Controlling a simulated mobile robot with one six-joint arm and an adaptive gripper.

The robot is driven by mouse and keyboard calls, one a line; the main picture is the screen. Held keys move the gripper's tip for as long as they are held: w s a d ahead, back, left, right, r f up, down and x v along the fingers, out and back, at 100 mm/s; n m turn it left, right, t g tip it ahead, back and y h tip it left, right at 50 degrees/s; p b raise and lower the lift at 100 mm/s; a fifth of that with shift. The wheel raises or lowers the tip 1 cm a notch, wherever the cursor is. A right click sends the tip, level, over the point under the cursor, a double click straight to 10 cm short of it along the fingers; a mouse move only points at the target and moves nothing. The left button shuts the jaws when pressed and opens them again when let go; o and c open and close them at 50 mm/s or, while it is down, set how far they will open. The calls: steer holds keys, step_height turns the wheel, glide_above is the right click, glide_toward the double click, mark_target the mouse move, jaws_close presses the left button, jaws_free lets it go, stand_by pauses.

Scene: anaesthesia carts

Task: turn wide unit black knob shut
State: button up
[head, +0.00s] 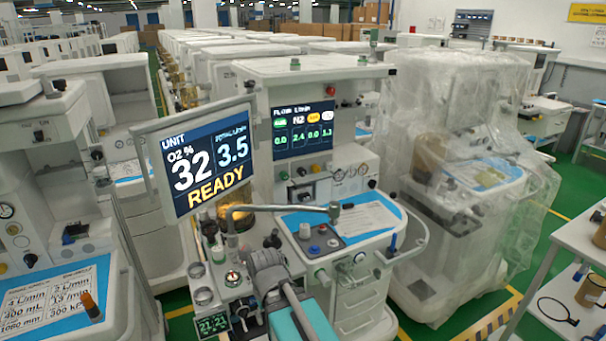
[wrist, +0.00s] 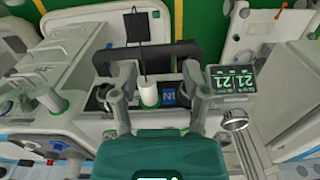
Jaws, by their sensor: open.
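The unit with the tilted "READY" screen (head: 202,160) stands in the middle of the head view. A small black knob (head: 272,240) shows on its front ledge, and other dark knobs are close by; I cannot tell which is the named one. My gripper (head: 268,275) shows as grey and teal parts at the lower centre, with its fingertips not clear. In the wrist view my gripper (wrist: 159,82) is open, its two grey fingers spread. A white knob with a green base (wrist: 148,93) lies between them in the picture; contact is not visible. A dark round part is partly hidden behind the left finger.
A small green-digit display (wrist: 234,80) and a silver round fitting (wrist: 234,121) are close right of the fingers. A grey bent pipe (head: 270,208) crosses above the ledge. A plastic-wrapped cart (head: 460,170) stands right, another cart (head: 50,250) left.

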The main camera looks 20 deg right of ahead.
steer(key=shift+w, duration=0.1)
steer(key=m+t+y+p, duration=0.2)
steer(key=m+t+p, duration=0.1)
steer(key=t+p, duration=0.9)
glide_toward(304, 172)
steer(key=s+t+b, duration=0.2)
steer(key=s, duration=0.2)
steer(key=shift+d, duration=0.45)
steer(key=shift+f, duration=0.1)
steer(key=b+x, duration=0.1)
steer(key=x, duration=0.3)
steer(key=b+x, duration=0.2)
steer(key=x, duration=0.3)
steer(key=b+x, duration=0.1)
steer(key=x, duration=0.3)
steer(key=shift+w+a+f+b, duration=0.25)
steer(key=shift+w+a+b, duration=0.05)
steer(key=shift+a+b, duration=0.1)
